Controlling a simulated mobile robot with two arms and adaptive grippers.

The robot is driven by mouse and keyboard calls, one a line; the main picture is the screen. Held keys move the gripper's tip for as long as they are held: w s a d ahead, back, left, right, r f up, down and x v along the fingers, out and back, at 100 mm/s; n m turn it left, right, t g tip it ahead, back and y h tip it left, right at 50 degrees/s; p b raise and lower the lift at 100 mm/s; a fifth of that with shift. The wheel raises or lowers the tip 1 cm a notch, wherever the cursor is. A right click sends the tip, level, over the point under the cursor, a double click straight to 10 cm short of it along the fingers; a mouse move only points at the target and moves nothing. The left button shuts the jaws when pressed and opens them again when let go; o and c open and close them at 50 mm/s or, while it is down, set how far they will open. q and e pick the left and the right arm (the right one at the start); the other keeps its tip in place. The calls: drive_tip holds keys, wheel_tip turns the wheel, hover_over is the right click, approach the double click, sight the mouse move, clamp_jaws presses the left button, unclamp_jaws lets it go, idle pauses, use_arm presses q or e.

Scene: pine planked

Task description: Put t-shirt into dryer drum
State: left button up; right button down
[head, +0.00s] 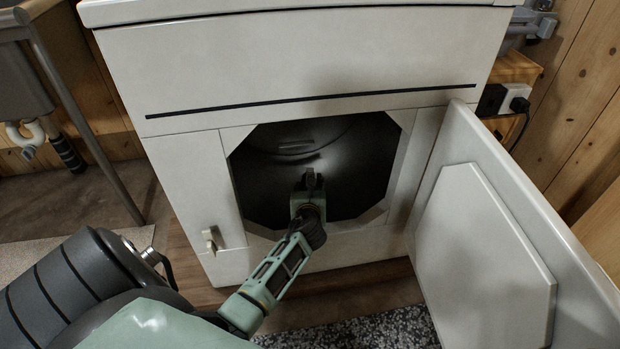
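The white dryer (300,65) stands in front of me with its front opening uncovered. Its dark drum (355,165) shows through the eight-sided opening, with a bright patch on the back wall. My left gripper (311,178) is at the opening, pointing into the drum. I see it mostly from behind, so its fingers are hard to make out and I cannot tell if they are open or shut. No t-shirt can be made out; the lower drum is dark and partly hidden by my arm. My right gripper is out of view.
The dryer door (490,245) is swung open to the right. A latch (210,241) sits left of the opening. A metal-legged sink (22,85) stands at the left. A speckled grey mat (370,332) lies on the floor in front. A plug and socket (508,98) are at the right.

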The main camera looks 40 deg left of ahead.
use_arm(q)
drive_tip(key=o, duration=1.3)
drive_tip(key=shift+o, duration=0.2)
drive_tip(key=v, duration=1.2)
drive_tip(key=shift+s, duration=0.15)
